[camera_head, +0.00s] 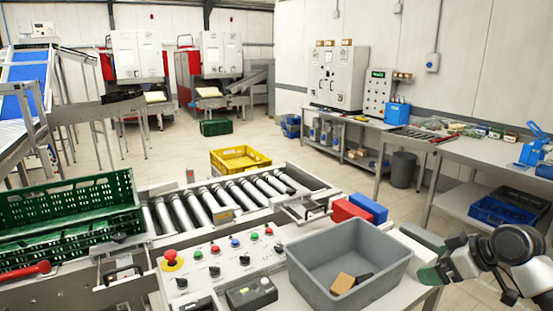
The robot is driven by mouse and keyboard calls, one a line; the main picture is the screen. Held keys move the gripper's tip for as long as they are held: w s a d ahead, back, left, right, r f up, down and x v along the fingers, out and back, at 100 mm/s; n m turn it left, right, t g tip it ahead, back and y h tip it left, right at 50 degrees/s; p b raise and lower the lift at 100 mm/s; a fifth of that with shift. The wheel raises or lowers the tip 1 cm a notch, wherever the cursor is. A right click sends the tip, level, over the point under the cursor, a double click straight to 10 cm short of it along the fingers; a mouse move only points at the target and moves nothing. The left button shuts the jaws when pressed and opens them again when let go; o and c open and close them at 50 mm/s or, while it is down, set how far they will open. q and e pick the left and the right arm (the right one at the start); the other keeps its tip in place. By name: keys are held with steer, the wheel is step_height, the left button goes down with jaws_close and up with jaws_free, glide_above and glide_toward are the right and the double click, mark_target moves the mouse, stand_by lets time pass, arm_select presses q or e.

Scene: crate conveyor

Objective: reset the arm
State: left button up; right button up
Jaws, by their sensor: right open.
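My right arm (511,250) comes in at the lower right, bent, with dark and light grey links. My right gripper (428,258) is at its left end, beside the right wall of the grey bin (311,261). Its fingers are apart and I see nothing between them. Whether it touches the bin's rim, I cannot tell. My left arm and left gripper are not in view.
The grey bin holds an orange-brown block (342,283) and a dark item. Red (347,209) and blue (370,207) boxes stand behind it. A button panel (222,257), roller conveyor (230,199) and green crates (70,222) lie left. Open floor is behind.

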step_height(320, 180, down, 20)
steer(key=d+m+h, duration=0.2)
steer(key=d+m, duration=0.1)
steer(key=m, duration=0.1)
steer(key=s+f+m+g+h, duration=0.1)
steer(key=s+f, duration=0.3)
steer(key=f, duration=0.3)
steer(key=s+a+f+m+h, duration=0.1)
steer(key=s+f, duration=0.2)
steer(key=f, duration=0.5)
steer(key=s+f+m+g+h, duration=0.1)
steer(key=s+f, duration=0.3)
steer(key=f, duration=0.3)
steer(key=s+a+f+g, duration=0.1)
steer(key=s+a+f, duration=0.2)
steer(key=s+f, duration=0.6)
steer(key=s+a+f+g, duration=0.1)
steer(key=s+a+f, duration=0.1)
steer(key=s+f, duration=0.6)
steer(key=s+a+f+g, duration=0.1)
steer(key=s+a, duration=0.3)
steer(key=s, duration=0.7)
steer(key=s+a+f+n+g, duration=0.1)
steer(key=s+a+f, duration=0.2)
steer(key=s, duration=0.8)
steer(key=shift+s+a+n+h, duration=0.2)
steer(key=shift+a+n+h, duration=0.1)
steer(key=shift+a, duration=0.1)
steer(key=shift+c, duration=0.5)
